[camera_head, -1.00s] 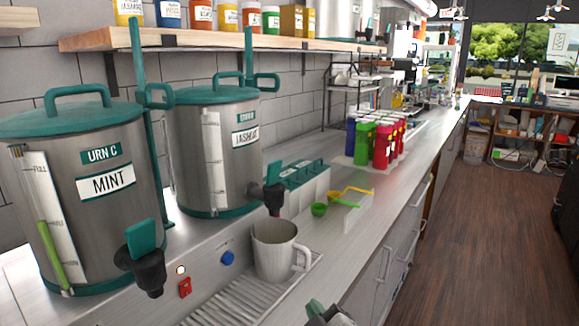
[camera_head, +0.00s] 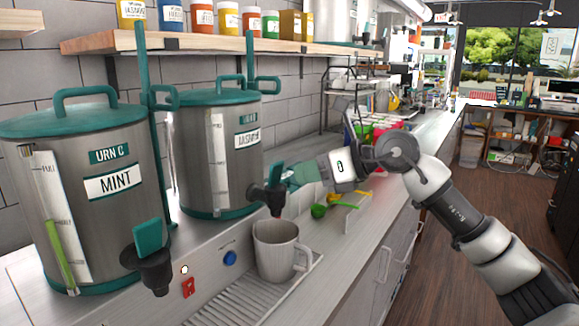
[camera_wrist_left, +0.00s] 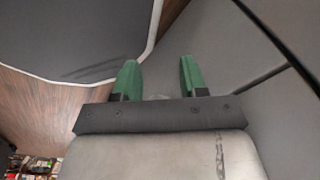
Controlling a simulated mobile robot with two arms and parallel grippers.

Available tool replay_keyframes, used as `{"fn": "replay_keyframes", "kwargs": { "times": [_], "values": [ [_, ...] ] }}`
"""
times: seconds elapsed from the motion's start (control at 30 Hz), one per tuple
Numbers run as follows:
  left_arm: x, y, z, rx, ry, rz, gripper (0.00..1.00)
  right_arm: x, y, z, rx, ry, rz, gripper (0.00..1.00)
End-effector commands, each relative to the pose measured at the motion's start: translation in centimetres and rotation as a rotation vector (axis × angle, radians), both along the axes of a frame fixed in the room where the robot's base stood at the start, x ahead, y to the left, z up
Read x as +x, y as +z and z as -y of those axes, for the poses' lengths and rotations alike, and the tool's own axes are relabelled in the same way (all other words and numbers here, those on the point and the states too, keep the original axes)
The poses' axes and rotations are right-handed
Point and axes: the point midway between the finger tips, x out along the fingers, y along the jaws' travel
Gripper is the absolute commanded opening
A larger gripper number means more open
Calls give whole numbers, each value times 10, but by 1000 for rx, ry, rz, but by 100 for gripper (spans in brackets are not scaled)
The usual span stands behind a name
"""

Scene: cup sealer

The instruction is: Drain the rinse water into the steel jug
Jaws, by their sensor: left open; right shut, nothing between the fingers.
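The steel jug (camera_head: 274,250), with its handle to the right, stands upright on the drip tray (camera_head: 262,290) under the dark tap (camera_head: 270,190) of the jasmine urn (camera_head: 213,150). My right gripper (camera_head: 284,180) is shut and empty, its green fingertips close beside that tap's lever. I cannot tell whether they touch it. The jug's inside is hidden, and I cannot make out a clear stream of water. My left gripper (camera_wrist_left: 158,80) is open and empty in the left wrist view, away from the counter items.
The mint urn (camera_head: 90,200) with its own tap (camera_head: 150,255) stands at the left. A red switch (camera_head: 188,287) and blue knob (camera_head: 229,258) sit on the front panel. A wooden shelf (camera_head: 200,38) with jars hangs above.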

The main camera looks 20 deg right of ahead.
Motion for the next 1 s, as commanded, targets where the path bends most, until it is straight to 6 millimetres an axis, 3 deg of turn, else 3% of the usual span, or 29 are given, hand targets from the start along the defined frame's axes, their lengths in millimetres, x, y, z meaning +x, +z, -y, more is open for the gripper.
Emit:
{"fn": "replay_keyframes", "kwargs": {
  "times": [0.1, 0.3, 0.73, 1.0],
  "values": [
    [0, 0, 0, 0, 0, 0, 43, 3, 17, 38, -164, -88, 4, 0],
    [0, -1, 0, 0, -1, 0, 43, 2, 27, 67, -276, -158, -13, 0],
    [0, 1, 0, -1, -2, 0, 43, 5, 25, 66, -281, -160, -16, 0],
    [0, 17, 1, -1, -2, 0, 43, 33, 4, 42, -279, -157, -20, 0]
  ]
}}
